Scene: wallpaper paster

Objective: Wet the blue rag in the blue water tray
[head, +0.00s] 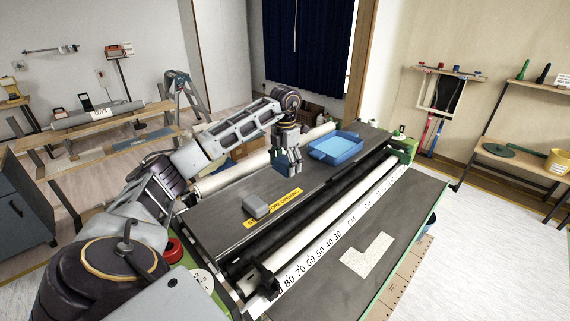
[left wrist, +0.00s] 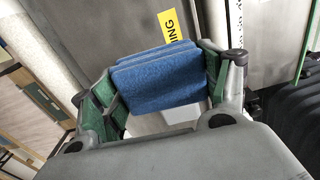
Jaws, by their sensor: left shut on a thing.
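The blue rag (left wrist: 158,78) is a folded blue cloth held between the green-padded fingers of my left gripper (left wrist: 160,88) in the left wrist view. In the head view my left gripper (head: 288,162) points down over the dark machine top, with the rag (head: 282,168) partly hidden behind its fingers. The blue water tray (head: 335,148) sits on the machine top, just right of and beyond the gripper. The rag is apart from the tray. I cannot make out the water level. My right gripper is not in view.
The dark machine top (head: 225,218) carries a grey block (head: 256,206) beside a yellow warning label (head: 285,203). Long rollers (head: 330,205) run along the machine's right side. A green end piece (head: 403,150) stands right of the tray. The top between rag and label is clear.

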